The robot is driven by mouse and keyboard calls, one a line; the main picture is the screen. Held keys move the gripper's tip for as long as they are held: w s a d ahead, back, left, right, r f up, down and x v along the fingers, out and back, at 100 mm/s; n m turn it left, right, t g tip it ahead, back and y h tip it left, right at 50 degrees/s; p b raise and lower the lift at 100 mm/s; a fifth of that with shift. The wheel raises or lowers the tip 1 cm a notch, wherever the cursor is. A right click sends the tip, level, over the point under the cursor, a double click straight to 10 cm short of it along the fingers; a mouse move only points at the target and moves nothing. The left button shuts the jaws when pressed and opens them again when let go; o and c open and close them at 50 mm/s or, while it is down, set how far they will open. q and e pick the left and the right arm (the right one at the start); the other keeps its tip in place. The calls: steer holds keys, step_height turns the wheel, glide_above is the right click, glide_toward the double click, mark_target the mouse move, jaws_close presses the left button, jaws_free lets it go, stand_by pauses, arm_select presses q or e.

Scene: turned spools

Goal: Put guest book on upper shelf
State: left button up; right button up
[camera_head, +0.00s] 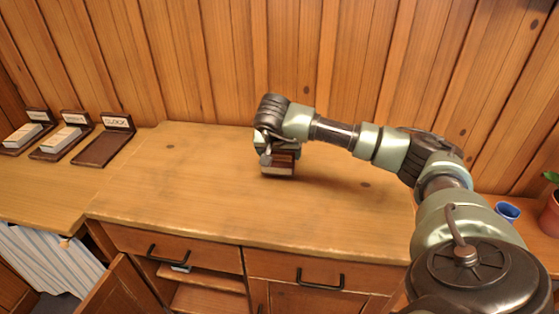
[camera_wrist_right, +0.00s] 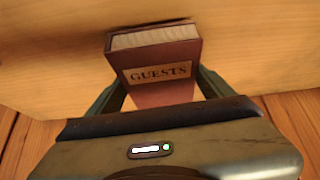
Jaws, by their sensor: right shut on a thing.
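The guest book (camera_wrist_right: 158,58) is dark red with pale page edges and a "GUESTS" label on its spine. My right gripper (camera_wrist_right: 160,92) is shut on it, one finger on each side. In the head view, the book (camera_head: 278,168) is below my right gripper (camera_head: 276,152), at the middle of the wooden cabinet top (camera_head: 200,190). I cannot tell whether the book touches the top. Below, an open compartment at the cabinet's left shows an upper shelf board (camera_head: 205,281) and a lower board (camera_head: 200,299). My left gripper is out of view.
The compartment's door (camera_head: 115,290) stands open. A small pale-blue item (camera_head: 181,268) is inside, partly hidden. Drawers with black handles (camera_head: 320,281) are in front. At left are labelled stands, one reading "CLOCK" (camera_head: 103,147). A blue cup (camera_head: 508,211) and potted plant (camera_head: 551,212) stand right.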

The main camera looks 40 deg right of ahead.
step_height(320, 180, down, 3)
steer(key=shift+r, duration=0.1)
steer(key=o, duration=1.6)
steer(key=shift+c, duration=0.2)
